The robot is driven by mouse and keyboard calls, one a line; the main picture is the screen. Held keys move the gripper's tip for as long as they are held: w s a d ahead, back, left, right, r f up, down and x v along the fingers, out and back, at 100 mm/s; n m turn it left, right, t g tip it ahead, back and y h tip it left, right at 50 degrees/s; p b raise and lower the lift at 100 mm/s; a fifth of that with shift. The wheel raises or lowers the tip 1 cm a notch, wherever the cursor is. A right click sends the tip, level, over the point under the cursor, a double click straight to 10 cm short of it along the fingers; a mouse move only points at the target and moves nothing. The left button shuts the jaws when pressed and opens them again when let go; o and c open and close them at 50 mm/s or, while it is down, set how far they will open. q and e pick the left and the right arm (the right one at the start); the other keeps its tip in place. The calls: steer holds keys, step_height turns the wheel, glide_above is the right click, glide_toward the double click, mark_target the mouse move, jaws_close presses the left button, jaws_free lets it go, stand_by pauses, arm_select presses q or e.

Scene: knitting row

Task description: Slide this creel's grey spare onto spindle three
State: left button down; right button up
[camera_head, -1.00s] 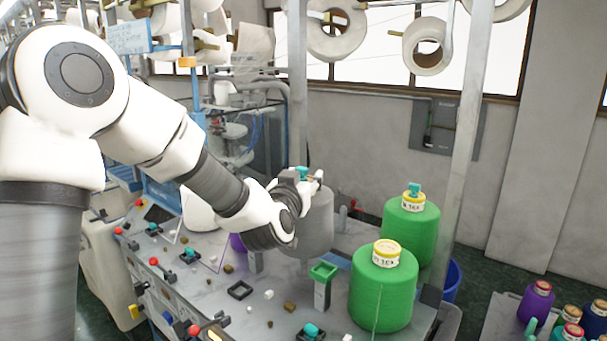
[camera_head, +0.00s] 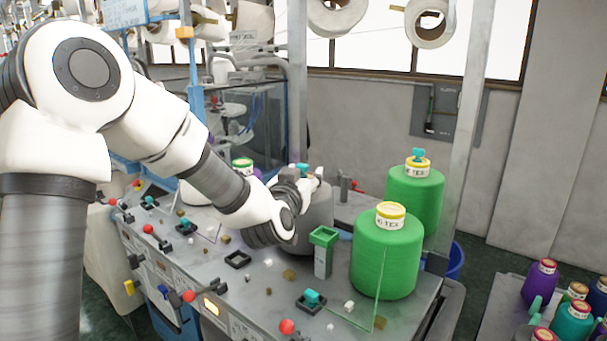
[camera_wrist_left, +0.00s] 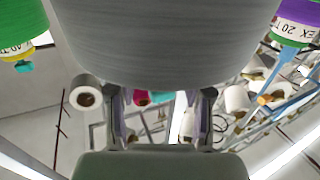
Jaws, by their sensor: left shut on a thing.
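The grey cone (camera_head: 318,214) stands upright over the machine's top, left of the front green cone (camera_head: 388,255). My left gripper (camera_head: 303,180) is shut on it near its top, and the arm hides its left side. A small teal piece shows at the gripper. In the left wrist view the grey cone (camera_wrist_left: 155,40) fills the upper middle, between and beyond the two fingers. I cannot tell whether a spindle is inside the cone or whether its base touches the deck. My right gripper is not in view.
A rear green cone (camera_head: 415,198) with a teal top stands behind the front one. A green-topped post (camera_head: 323,250) is close to the grey cone. Teal and red knobs dot the deck. Several coloured cones (camera_head: 572,318) stand at lower right. A metal upright (camera_head: 462,130) rises behind.

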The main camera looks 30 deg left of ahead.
arm_select(q)
steer(key=shift+f, duration=0.2)
steer(key=shift+c, duration=1.9)
jaws_free()
steer(key=shift+s, duration=0.1)
steer(key=shift+s+d, duration=0.15)
steer(key=shift+s, duration=0.2)
steer(key=v, duration=0.6)
steer(key=shift+s, duration=0.35)
steer(key=shift+w+d, duration=0.1)
